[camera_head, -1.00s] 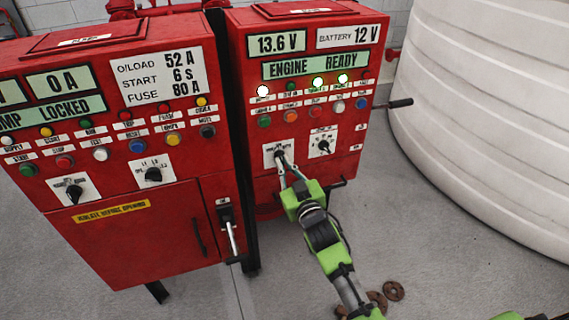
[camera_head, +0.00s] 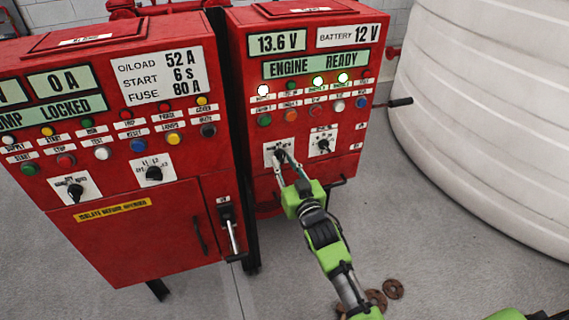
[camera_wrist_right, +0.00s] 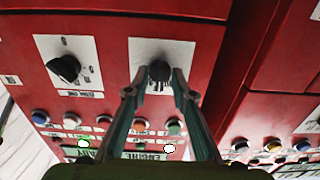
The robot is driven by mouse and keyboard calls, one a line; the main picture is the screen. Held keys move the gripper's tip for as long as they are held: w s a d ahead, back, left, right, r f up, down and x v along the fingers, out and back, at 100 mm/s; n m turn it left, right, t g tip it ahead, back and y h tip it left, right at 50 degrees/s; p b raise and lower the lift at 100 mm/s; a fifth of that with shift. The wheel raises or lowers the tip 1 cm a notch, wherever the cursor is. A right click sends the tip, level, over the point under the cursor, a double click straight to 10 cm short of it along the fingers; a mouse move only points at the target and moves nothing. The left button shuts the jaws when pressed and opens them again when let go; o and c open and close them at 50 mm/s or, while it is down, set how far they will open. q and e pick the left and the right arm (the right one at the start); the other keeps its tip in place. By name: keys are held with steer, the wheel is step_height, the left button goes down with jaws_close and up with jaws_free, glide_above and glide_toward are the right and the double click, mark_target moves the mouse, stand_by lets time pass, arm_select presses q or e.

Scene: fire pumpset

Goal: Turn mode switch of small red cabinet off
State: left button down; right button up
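The small red cabinet (camera_head: 310,185) stands on the right in the head view, with an "ENGINE READY" display. My left gripper is out of view.
A second knob (camera_head: 323,145) sits right of the mode switch, below rows of buttons and lamps. A larger red cabinet (camera_head: 130,230) stands close on the left. A white ribbed tank (camera_head: 480,110) is on the right. Rusty rings (camera_head: 392,289) lie on the grey floor.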

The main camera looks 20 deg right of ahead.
steer(key=shift+s, duration=0.1)
steer(key=s, duration=1.1)
steer(key=shift+s+d, duration=0.2)
steer(key=shift+s, duration=0.2)
steer(key=s+a+f+g, duration=0.1)
steer(key=s+f+g, duration=0.25)
steer(key=f, duration=0.85)
steer(key=s+f+n+g+b, duration=0.15)
steer(key=s+f, duration=0.35)
steer(key=f, duration=0.8)
steer(key=s+a+f+m+g+p, duration=0.1)
steer(key=s+f+g, duration=0.25)
steer(key=f, duration=0.85)
steer(key=s+d+f+g, duration=0.1)
steer(key=s+f+g, duration=0.1)
steer(key=s+f, duration=0.5)
steer(key=s+d+f+n+g+b, duration=0.1)
steer(key=s+f, duration=0.6)
steer(key=s, duration=1)
steer(key=s+d+f+g, duration=0.3)
steer(key=s+f+g, duration=0.2)
steer(key=s, duration=0.6)
step_height(320, 180, down, 2)
steer(key=shift+s+d+h, duration=0.2)
steer(key=shift+s+h, duration=0.1)
steer(key=shift+s, duration=0.1)
